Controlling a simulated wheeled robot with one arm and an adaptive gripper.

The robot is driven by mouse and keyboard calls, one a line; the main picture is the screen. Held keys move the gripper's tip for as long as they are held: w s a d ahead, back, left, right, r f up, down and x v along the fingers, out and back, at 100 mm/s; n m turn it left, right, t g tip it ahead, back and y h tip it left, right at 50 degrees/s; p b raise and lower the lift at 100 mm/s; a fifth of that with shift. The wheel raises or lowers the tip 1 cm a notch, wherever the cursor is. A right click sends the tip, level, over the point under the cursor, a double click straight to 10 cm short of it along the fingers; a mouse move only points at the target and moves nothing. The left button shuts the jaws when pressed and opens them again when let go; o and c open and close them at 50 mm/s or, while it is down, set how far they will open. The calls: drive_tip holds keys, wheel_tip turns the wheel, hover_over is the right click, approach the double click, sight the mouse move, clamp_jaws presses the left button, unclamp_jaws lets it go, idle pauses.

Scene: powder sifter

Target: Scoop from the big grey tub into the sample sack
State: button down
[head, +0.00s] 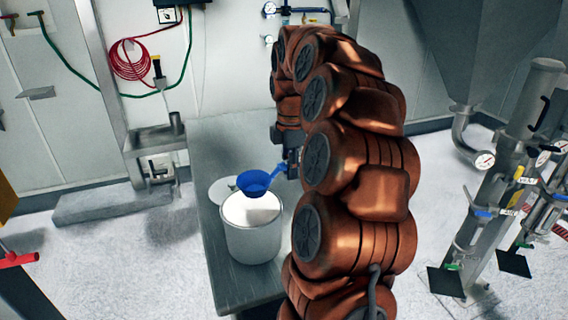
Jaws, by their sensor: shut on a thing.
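The big grey tub (253,240) stands on the grey bench, open, with white powder (250,207) inside near the rim. A blue scoop (254,180) shows above the tub's far rim, bowl side up. Its bowl looks blue inside with no powder that I can make out. My gripper (288,166) is shut on the scoop's handle, to the right of and above the tub; my arm hides much of it. I cannot pick out the sample sack in this view.
A white round disc (219,190), perhaps a lid, lies on the bench (213,135) behind the tub. My arm blocks the view to the right. Steel pipework with gauges (485,160) stands at the right. A red coiled hose (131,62) hangs on the back wall.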

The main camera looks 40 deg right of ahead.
drive_tip(key=shift+f+b, duration=1.65)
drive_tip(key=shift+f, duration=2.6)
drive_tip(key=shift+w+d+p, duration=1.05)
drive_tip(key=shift+w+p, duration=0.25)
drive_tip(key=shift+w, duration=1.25)
drive_tip(key=s+a+r, duration=0.1)
drive_tip(key=s+r, duration=0.2)
drive_tip(key=r, duration=0.3)
drive_tip(key=shift+s+a+r, duration=0.15)
drive_tip(key=shift+s+a, duration=0.1)
drive_tip(key=shift+s, duration=0.05)
drive_tip(key=shift+s, duration=0.1)
